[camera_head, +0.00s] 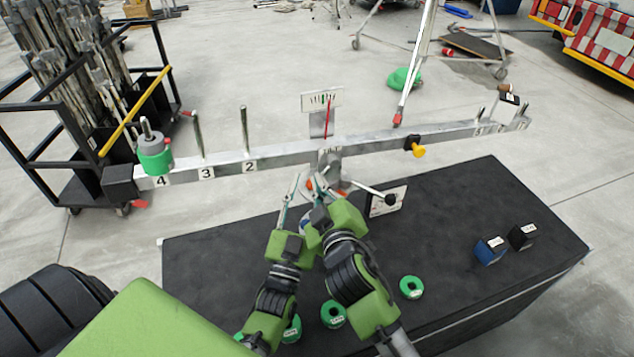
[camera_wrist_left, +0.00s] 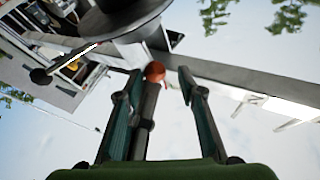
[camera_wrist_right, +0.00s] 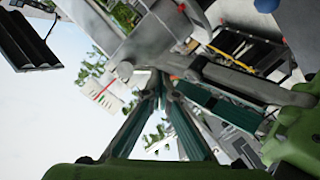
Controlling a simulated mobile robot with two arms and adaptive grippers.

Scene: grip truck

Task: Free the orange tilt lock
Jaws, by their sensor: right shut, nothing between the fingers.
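The orange tilt lock (camera_head: 310,184) is a small knob at the beam's centre post, partly hidden by my grippers in the head view. In the left wrist view it is a round orange knob (camera_wrist_left: 155,71) near the fingertips, closer to the left-hand finger. My left gripper (camera_head: 291,194) is open, its fingers apart with nothing held; it also shows in its wrist view (camera_wrist_left: 160,88). My right gripper (camera_head: 319,184) is shut and empty beside the post.
The long grey beam (camera_head: 225,164) carries a green-banded weight (camera_head: 155,155) at left and a yellow-black knob (camera_head: 414,146). A black lever knob (camera_head: 390,200) sticks out right of the post. Green rings (camera_head: 411,287) and a blue block (camera_head: 489,251) lie on the black table (camera_head: 215,262).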

